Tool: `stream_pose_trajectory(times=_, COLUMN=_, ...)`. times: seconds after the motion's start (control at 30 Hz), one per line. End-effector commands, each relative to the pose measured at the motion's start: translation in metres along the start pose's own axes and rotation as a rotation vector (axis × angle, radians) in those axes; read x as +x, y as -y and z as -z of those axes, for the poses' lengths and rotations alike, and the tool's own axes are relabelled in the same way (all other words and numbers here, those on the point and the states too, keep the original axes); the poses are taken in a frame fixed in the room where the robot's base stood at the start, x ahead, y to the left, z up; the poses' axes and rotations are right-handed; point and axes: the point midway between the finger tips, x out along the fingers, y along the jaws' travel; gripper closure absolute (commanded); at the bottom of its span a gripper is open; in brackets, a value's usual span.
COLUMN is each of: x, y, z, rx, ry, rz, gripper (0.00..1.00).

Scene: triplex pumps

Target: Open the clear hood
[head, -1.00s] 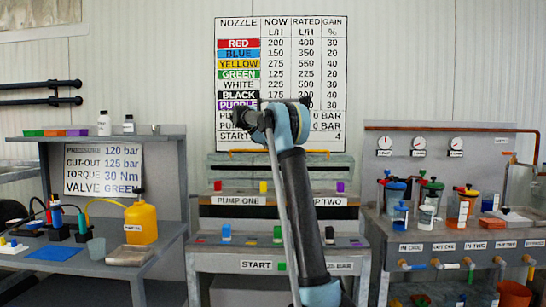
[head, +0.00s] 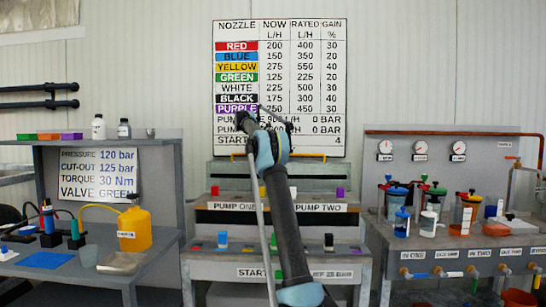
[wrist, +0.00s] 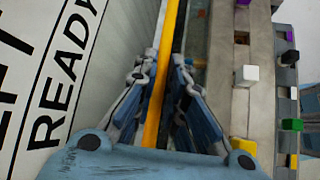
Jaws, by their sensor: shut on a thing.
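The clear hood's yellow-orange handle bar (head: 316,155) runs across the back of the middle console in the head view. In the wrist view the bar (wrist: 161,75) passes lengthwise between the fingers of my gripper (wrist: 160,84), which is shut on it. The clear hood itself is hard to make out; a greyish see-through strip (wrist: 197,45) lies right of the bar in the wrist view. In the head view my arm covers the middle of the bar, and the fingers cannot be made out there. How far the hood is tilted is not clear.
Below stands the console with PUMP ONE and PUMP TWO labels (head: 320,208) and several coloured blocks. A left bench (head: 152,258) holds a yellow jug (head: 134,229). A right bench (head: 378,231) holds cups and valves. A nozzle chart (head: 280,80) hangs close behind the bar.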

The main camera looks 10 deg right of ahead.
Motion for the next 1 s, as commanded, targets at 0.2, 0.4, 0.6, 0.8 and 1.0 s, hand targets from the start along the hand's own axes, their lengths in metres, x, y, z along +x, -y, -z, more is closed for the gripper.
stream_pose_trajectory(times=0.2, x=0.0023, y=-0.0028, z=0.002, rx=0.0, ry=0.0, rz=-0.002, gripper=1.0)
stream_pose_trajectory(times=0.4, x=0.0018, y=-0.003, z=0.0029, rx=-0.001, ry=0.001, rz=-0.003, gripper=1.0)
stream_pose_trajectory(times=0.6, x=0.0004, y=-0.0027, z=0.0038, rx=-0.002, ry=0.001, rz=-0.004, gripper=0.84)
stream_pose_trajectory(times=0.8, x=-0.0008, y=-0.0022, z=0.0051, rx=-0.003, ry=0.0, rz=-0.004, gripper=0.69)
stream_pose_trajectory(times=1.0, x=-0.0017, y=-0.002, z=0.0055, rx=-0.003, ry=0.0, rz=-0.004, gripper=0.69)
